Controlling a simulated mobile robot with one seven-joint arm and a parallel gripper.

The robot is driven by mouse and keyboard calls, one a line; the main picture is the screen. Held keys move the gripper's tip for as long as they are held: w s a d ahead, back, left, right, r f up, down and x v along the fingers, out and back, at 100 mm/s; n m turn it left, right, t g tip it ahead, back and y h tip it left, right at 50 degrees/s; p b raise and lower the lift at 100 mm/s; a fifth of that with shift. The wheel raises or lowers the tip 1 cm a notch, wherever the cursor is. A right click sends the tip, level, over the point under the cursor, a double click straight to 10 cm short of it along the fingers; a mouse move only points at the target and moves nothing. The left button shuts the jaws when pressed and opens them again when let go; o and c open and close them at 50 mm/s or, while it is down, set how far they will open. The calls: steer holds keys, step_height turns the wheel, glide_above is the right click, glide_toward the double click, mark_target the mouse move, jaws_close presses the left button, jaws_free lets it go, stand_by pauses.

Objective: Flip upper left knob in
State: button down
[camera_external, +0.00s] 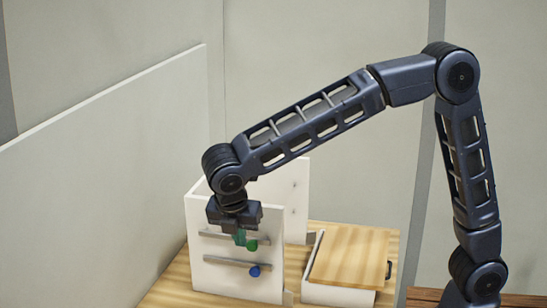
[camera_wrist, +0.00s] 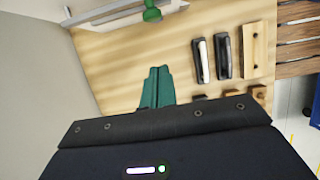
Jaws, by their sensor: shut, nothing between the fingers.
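A white upright panel (camera_external: 220,277) carries two horizontal grey rails. The green knob (camera_external: 251,245) is on the upper rail, and the blue knob (camera_external: 254,271) is on the lower rail. My gripper (camera_external: 240,239) points down in front of the upper rail, with its teal fingers just left of the green knob in the external view. Whether they touch cannot be told there. In the wrist view, the fingers (camera_wrist: 157,84) are shut together and empty. The green knob (camera_wrist: 152,14) shows beyond their tips at the top edge, with a visible gap in the picture.
A white box with a wooden lid (camera_external: 348,258) stands right of the panel on the wooden table (camera_external: 166,292). In the wrist view, a black handle (camera_wrist: 223,56), a black and white handle (camera_wrist: 201,60) and a wooden bar (camera_wrist: 250,50) show at right. A tall pale wall (camera_external: 105,165) stands at left.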

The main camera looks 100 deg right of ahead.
steer(key=d+f, duration=0.5)
steer(key=shift+d, duration=0.4)
steer(key=shift+f, duration=0.1)
steer(key=shift+d, duration=1.25)
steer(key=shift+a, duration=0.1)
glide_toward(286, 247)
steer(key=a+r, duration=0.3)
steer(key=a, duration=0.1)
steer(key=shift+w+a+r, duration=0.1)
steer(key=shift+w+r, duration=0.05)
steer(key=shift+w, duration=0.2)
